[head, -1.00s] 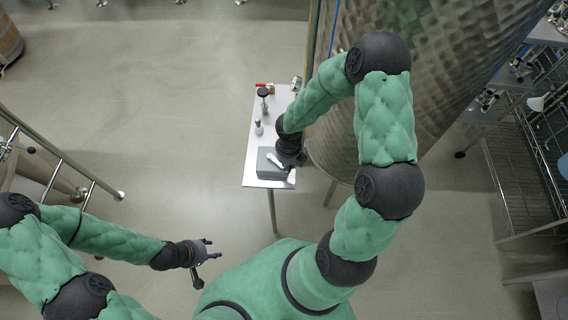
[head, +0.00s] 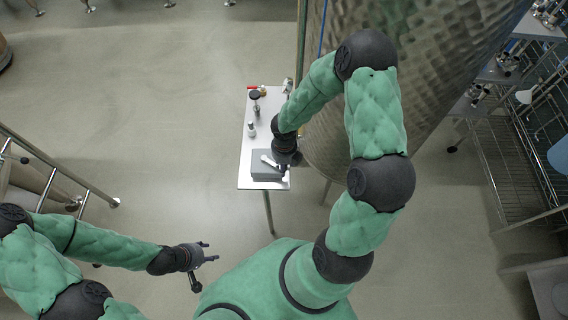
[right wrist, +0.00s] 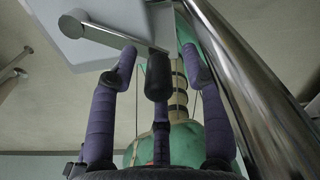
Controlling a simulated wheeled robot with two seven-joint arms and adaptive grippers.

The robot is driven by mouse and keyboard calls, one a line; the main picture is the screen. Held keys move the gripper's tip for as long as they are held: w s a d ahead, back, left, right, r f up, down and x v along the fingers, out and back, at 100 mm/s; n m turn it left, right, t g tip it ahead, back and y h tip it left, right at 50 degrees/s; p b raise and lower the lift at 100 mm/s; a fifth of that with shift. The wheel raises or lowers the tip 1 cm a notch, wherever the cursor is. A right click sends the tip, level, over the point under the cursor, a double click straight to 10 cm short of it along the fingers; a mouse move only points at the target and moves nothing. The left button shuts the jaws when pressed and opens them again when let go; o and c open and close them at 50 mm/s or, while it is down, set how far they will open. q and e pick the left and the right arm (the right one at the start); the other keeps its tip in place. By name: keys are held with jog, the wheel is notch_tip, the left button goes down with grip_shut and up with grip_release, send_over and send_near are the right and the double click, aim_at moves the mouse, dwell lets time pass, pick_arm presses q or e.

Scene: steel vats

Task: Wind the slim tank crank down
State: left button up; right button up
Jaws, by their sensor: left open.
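The crank's pale metal arm (head: 269,161) lies over a grey box at the near end of a narrow table, beside the tall dimpled steel tank (head: 430,70). In the right wrist view the crank arm (right wrist: 115,35) runs from a round hub to a black grip (right wrist: 157,75). My right gripper (right wrist: 160,68) has its purple fingers standing around this grip. Gaps show beside the outer fingers, and contact behind the grip is hidden. In the head view the right gripper (head: 287,160) is mostly covered by its wrist. My left gripper (head: 211,251) is open and empty over the floor.
The narrow white table (head: 246,172) carries the grey box (head: 266,174) and small bottles and fittings. A steel rail (head: 70,170) stands at the left. Wire shelving (head: 520,160) stands at the right. The floor left of the table is clear.

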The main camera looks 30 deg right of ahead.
notch_tip(320, 180, up, 12)
dwell(0.7)
